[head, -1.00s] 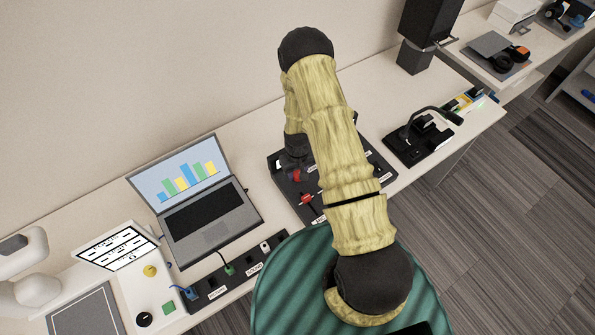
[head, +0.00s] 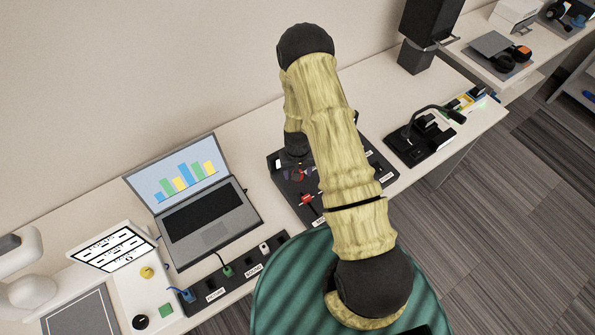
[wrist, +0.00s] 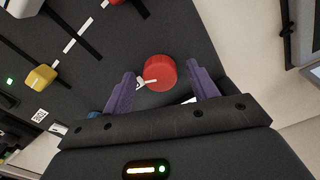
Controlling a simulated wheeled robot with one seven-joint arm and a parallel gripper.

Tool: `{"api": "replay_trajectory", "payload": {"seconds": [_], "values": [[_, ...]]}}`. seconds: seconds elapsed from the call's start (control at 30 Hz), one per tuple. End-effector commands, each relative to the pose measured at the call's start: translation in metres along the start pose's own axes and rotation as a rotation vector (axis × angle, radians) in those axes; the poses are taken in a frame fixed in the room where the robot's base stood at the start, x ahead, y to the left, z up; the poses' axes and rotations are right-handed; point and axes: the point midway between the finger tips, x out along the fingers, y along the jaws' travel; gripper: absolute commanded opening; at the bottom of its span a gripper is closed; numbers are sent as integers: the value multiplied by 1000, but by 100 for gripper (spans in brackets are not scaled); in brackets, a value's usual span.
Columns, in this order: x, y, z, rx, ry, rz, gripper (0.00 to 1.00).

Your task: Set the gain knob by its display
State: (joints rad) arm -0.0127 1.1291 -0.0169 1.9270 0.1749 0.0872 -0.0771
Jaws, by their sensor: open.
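A round red knob (wrist: 159,72) stands on the dark control panel (wrist: 190,30) in the wrist view. My gripper (wrist: 161,76) is open, with one purple finger on each side of the knob. A gap shows beside the knob on both sides, and a white pointer mark shows at its lower left. A small piece of a white surface shows by the right finger; I cannot read a display there.
The panel also carries a yellow slider cap (wrist: 41,77) and a blue knob partly hidden by my left finger. Left of the panel are a laptop (head: 205,215), a cable strip (head: 235,285) and a screen with text (head: 113,249). A black lamp-like stand (head: 425,140) is at right.

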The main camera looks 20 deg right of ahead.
Motion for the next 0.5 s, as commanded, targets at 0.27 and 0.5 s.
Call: {"api": "replay_trajectory", "payload": {"seconds": [0.27, 0.5], "values": [[-8, 0, -1, -1, 2, 0, 58], [-38, 0, -2, -1, 5, 0, 58]]}}
